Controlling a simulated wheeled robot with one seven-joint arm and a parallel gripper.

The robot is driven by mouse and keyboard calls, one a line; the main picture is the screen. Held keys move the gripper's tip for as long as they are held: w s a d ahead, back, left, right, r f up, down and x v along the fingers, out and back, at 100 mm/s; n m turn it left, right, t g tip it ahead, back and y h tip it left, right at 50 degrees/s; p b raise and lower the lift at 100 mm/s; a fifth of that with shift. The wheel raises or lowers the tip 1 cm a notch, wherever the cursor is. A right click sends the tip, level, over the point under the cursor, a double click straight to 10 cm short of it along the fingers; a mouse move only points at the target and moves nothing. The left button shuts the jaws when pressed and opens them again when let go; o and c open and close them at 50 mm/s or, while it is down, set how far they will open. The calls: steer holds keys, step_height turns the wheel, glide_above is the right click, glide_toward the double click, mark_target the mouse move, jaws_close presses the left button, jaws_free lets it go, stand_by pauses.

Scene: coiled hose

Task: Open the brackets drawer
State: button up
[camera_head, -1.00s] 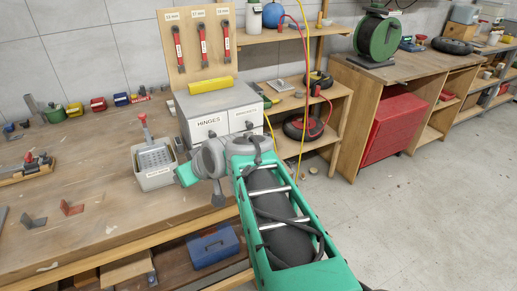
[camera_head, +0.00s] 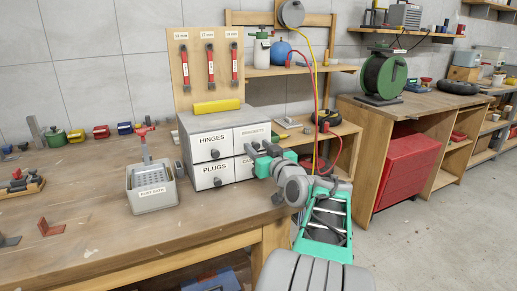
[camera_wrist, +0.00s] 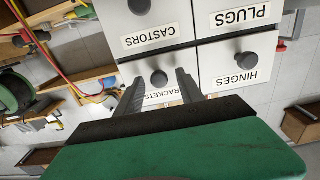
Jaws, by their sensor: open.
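The brackets drawer (camera_head: 252,131) is the upper right one of the white drawer cabinet (camera_head: 208,122) on the workbench. It looks closed, flush with its neighbours. The wrist view is upside down and shows the drawer's dark round knob (camera_wrist: 159,78) and part of its label, "RACKETS" (camera_wrist: 176,97). My gripper (camera_head: 263,155) is in front of the cabinet's right side. In the wrist view my open gripper (camera_wrist: 160,76) has one finger on each side of the knob; contact cannot be told. My arm and gripper cover part of the castors drawer in the head view.
The hinges drawer (camera_head: 208,138) is left of the brackets drawer, and the plugs drawer (camera_head: 213,175) is below hinges. A grey bin (camera_head: 150,197) stands left of the cabinet. A shelf unit with red and yellow hoses (camera_head: 314,100) is at the right.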

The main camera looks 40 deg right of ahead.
steer(key=shift+c, duration=0.5)
jaws_close()
stand_by(0.9)
